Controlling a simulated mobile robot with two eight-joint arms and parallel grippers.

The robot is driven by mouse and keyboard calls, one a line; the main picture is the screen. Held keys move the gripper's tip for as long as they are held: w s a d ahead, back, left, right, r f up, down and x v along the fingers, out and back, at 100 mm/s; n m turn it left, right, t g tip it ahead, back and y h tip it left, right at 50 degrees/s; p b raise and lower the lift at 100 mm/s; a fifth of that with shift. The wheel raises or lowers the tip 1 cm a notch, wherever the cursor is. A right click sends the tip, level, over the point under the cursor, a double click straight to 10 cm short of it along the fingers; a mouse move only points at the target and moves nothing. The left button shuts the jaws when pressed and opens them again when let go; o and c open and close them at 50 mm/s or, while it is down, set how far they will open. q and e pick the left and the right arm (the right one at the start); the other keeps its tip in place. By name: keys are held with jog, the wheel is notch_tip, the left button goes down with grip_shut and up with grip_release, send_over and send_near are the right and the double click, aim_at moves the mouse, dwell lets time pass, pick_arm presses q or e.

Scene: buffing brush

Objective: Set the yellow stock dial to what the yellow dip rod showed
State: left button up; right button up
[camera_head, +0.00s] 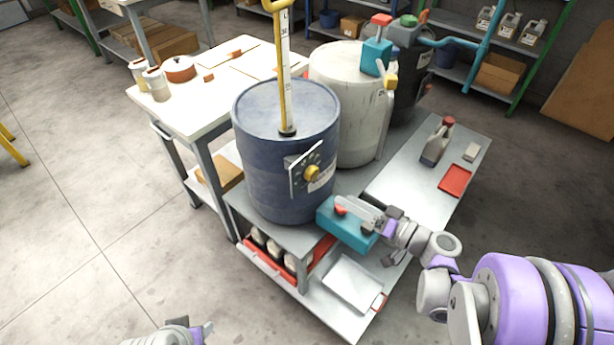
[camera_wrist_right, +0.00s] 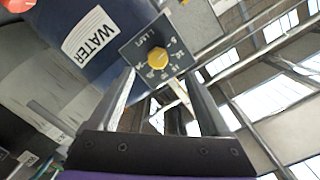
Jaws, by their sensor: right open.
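The yellow dial (camera_head: 311,173) sits on a dark plate on the side of the blue drum (camera_head: 262,180). In the right wrist view the yellow knob (camera_wrist_right: 158,58) is ahead, between the fingertips, on a plate with white markings; its setting is not clear. The yellow dip rod (camera_head: 282,60) stands upright in the drum's top, with a white scale too small to read. My right gripper (camera_head: 342,203) is open and empty, to the lower right of the dial; it also shows in the right wrist view (camera_wrist_right: 160,76). My left arm shows only at the bottom edge (camera_head: 185,334).
A teal box (camera_head: 347,227) lies by my right gripper on the cart (camera_head: 335,182). A white drum (camera_head: 345,110) stands behind the blue one. A table (camera_head: 205,75) is at the left.

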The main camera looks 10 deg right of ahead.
aim_at(315, 176)
jog(key=shift+t, duration=0.3)
jog(key=x, duration=1)
jog(key=shift+w+d, duration=0.1)
jog(key=shift+w, duration=0.45)
grip_shut()
